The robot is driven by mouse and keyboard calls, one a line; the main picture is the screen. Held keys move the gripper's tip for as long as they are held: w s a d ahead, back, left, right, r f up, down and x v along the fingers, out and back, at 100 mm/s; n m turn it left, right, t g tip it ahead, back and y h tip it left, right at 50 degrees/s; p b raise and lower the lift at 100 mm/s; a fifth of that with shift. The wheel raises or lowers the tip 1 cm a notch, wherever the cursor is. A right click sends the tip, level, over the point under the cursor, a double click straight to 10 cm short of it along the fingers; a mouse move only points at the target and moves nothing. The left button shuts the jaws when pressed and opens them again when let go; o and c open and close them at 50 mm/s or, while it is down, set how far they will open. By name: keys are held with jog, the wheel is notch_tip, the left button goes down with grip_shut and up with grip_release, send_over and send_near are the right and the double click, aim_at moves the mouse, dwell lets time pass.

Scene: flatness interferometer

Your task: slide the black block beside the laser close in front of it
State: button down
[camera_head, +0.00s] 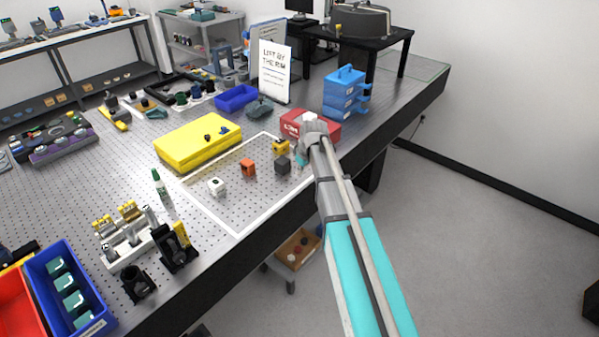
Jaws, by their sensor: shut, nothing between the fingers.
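A dark, nearly black cube (283,164) sits inside the white-outlined area of the perforated table. A yellow block with a dark face (281,146) stands just behind it. My gripper (301,161) is just right of the dark cube, shut and holding nothing; its fingertips are small and partly hidden by my wrist. I cannot tell whether it touches the cube. I cannot make out for certain which thing is the laser. A black unit with a yellow label (180,246) stands at the near left, with a black holder (138,285) beside it.
An orange cube (248,168) and a white cube (216,187) stand left of the dark cube. A red box (300,122) is behind my wrist. A yellow case (197,145) lies at the back left. The outlined area's front is clear up to the table edge.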

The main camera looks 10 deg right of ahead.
aim_at(271, 164)
jog(key=b+x, duration=0.2)
jog(key=shift+f, duration=0.3)
jog(key=shift+w+a+r, duration=0.1)
jog(key=shift+w+a, duration=0.5)
jog(key=shift+w, duration=0.25)
jog(key=shift+w+a, duration=0.6)
jog(key=shift+w, duration=0.2)
jog(key=shift+w, duration=0.1)
jog(key=w+a, duration=0.1)
jog(key=w, duration=0.1)
jog(key=w+a, duration=0.2)
jog(key=w, duration=0.1)
jog(key=w+a, duration=0.2)
jog(key=shift+w+a, duration=0.25)
jog(key=shift+s, duration=0.15)
